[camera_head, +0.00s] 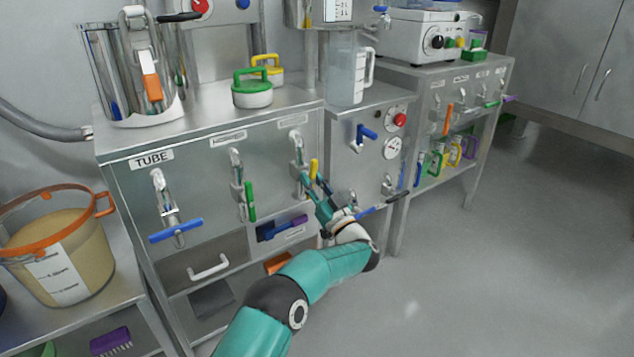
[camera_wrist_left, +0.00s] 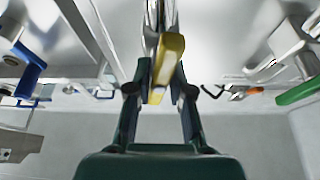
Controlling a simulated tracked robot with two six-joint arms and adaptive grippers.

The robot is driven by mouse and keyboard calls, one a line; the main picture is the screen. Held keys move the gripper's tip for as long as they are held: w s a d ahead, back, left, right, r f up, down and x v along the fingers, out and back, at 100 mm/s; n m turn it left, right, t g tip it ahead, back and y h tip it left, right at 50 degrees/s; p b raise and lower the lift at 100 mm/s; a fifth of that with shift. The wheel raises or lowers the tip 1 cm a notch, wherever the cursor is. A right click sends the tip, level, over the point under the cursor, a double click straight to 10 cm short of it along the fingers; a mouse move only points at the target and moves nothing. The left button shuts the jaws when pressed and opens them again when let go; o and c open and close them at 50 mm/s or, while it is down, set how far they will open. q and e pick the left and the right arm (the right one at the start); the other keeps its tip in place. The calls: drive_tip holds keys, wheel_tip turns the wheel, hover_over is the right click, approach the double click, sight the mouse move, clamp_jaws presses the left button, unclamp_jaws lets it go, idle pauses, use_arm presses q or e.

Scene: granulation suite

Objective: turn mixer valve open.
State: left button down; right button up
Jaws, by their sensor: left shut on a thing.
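The valve with the yellow handle (camera_head: 314,168) is the third from the left on the steel cabinet front, under a label (camera_head: 293,121) too small to read. Its curved metal spout (camera_head: 297,145) rises above the handle, which points roughly downward. My left gripper (camera_head: 317,187) is at this handle from below and in front. In the left wrist view the yellow handle (camera_wrist_left: 167,62) lies between the two dark fingers of my left gripper (camera_wrist_left: 160,92), which is shut on it. My right gripper is not in view.
To the left are a green-handled valve (camera_head: 250,200) and a blue-handled valve (camera_head: 176,230) labelled TUBE. A panel at right has a blue knob (camera_head: 366,133) and a red button (camera_head: 400,120). A drawer handle (camera_head: 208,267) sits below. The floor (camera_head: 460,280) at right is clear.

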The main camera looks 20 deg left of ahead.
use_arm(q)
drive_tip(key=shift+a+f, duration=0.2)
drive_tip(key=shift+a, duration=0.1)
idle(0.4)
drive_tip(key=c, duration=1.2)
unclamp_jaws()
drive_tip(key=shift+o, duration=0.8)
drive_tip(key=shift+d, duration=0.15)
drive_tip(key=v, duration=1.2)
drive_tip(key=shift+c, duration=0.2)
